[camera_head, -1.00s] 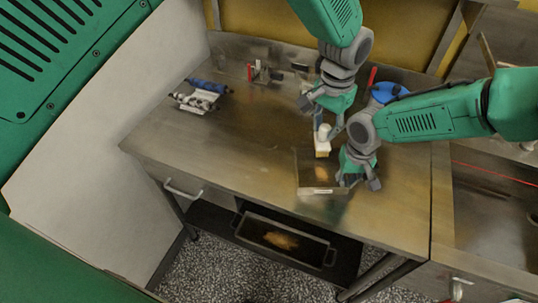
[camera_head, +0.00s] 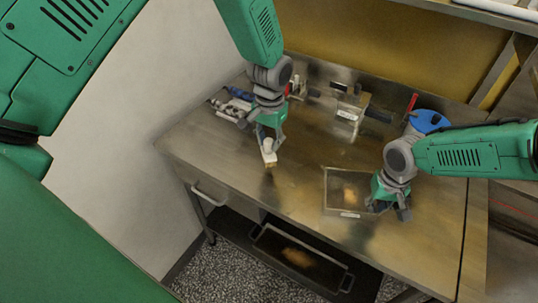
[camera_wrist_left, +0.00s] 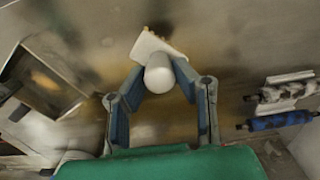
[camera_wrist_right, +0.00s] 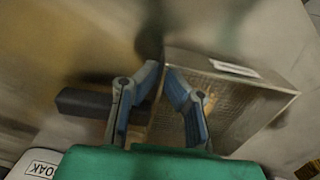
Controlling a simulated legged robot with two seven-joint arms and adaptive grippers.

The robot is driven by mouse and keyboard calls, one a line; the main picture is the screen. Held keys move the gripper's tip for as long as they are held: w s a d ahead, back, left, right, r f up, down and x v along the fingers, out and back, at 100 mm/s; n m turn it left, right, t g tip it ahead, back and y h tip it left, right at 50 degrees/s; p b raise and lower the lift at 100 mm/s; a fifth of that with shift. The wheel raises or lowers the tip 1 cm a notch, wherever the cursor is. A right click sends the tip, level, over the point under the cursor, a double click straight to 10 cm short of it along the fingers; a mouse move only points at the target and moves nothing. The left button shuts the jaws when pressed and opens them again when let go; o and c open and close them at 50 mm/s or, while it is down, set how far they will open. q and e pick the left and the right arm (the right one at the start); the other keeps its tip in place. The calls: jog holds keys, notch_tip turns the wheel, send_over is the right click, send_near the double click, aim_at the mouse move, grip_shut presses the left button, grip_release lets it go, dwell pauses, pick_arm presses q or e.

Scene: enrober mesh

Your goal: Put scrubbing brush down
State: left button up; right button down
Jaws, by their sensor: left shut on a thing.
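The scrubbing brush (camera_head: 269,156) is a small pale block with a white rounded knob. My left gripper (camera_head: 268,139) is shut on it, bristle side toward the steel table, left of the table's middle. In the left wrist view the knob (camera_wrist_left: 159,73) sits between the fingertips, with the block (camera_wrist_left: 150,45) beyond. I cannot tell whether the bristles touch the table. My right gripper (camera_head: 389,210) is at the right edge of a shallow rectangular mesh tray (camera_head: 332,206). In the right wrist view its fingertips (camera_wrist_right: 164,70) are close together at the tray's edge; whether they grip it is unclear.
A metal box (camera_head: 347,113) with a dark handle and a blue round item (camera_head: 428,121) stand at the back. Blue and patterned rolls (camera_head: 238,94) lie at the back left. The steel table (camera_head: 225,155) is bare between the brush and its front left edge.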

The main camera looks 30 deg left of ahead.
aim_at(269, 152)
pick_arm(q)
jog(key=shift+f, duration=0.7)
notch_tip(269, 152, down, 3)
jog(key=shift+a+f, duration=0.1)
jog(key=shift+a, duration=0.05)
jog(key=shift+a+f, duration=0.1)
jog(key=shift+a, duration=0.05)
jog(key=o, duration=1)
jog(key=shift+d, duration=0.25)
